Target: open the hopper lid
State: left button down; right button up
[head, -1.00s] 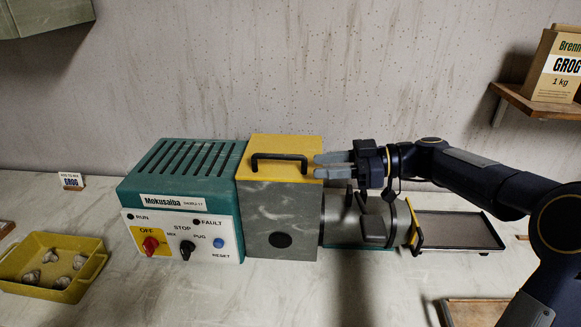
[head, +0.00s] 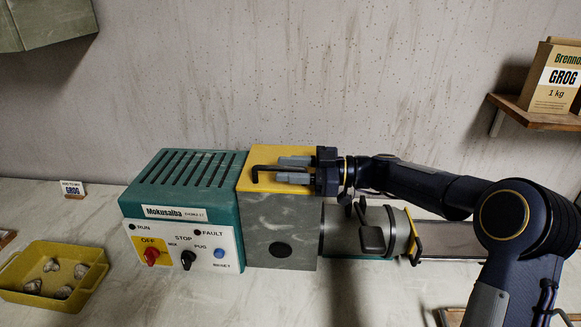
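The pug mill has a grey hopper box (head: 262,228) with a yellow lid (head: 262,158) on top, and the lid lies closed. A black bar handle (head: 258,172) runs across the lid near its front edge. My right gripper (head: 281,169) comes in from the right, with one grey finger behind the handle bar and one in front of it. The fingers look apart, around the right part of the handle. Whether they touch the bar cannot be told. My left gripper is not in view.
Left of the hopper is a teal motor housing (head: 185,182) with a switch panel (head: 180,245). A yellow tray (head: 45,299) of lumps sits far left. A grey barrel (head: 352,235) extends right under my arm. A shelf (head: 538,115) holds a grog box (head: 553,78).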

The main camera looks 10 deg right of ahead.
grip_shut()
jog(key=shift+r, duration=0.1)
jog(key=shift+w+d+r+m, duration=0.1)
jog(key=shift+r+m, duration=0.2)
jog(key=shift+r, duration=0.15)
jog(key=r+m, duration=0.1)
jog(key=w+r, duration=0.1)
jog(key=r, duration=0.1)
jog(key=r+m, duration=0.1)
jog(key=shift+w+d+r+m+p, duration=0.15)
jog(key=shift+w+m+p, duration=0.15)
jog(key=shift+w+p, duration=0.05)
jog(key=shift+w+d+r+m+p, duration=0.2)
jog(key=shift+w+r+m+p, duration=0.75)
jog(key=shift+r, duration=0.15)
jog(key=shift+w+d+r+m+p, duration=0.2)
jog(key=shift+w+r+m+p, duration=0.75)
jog(key=shift+r, duration=0.15)
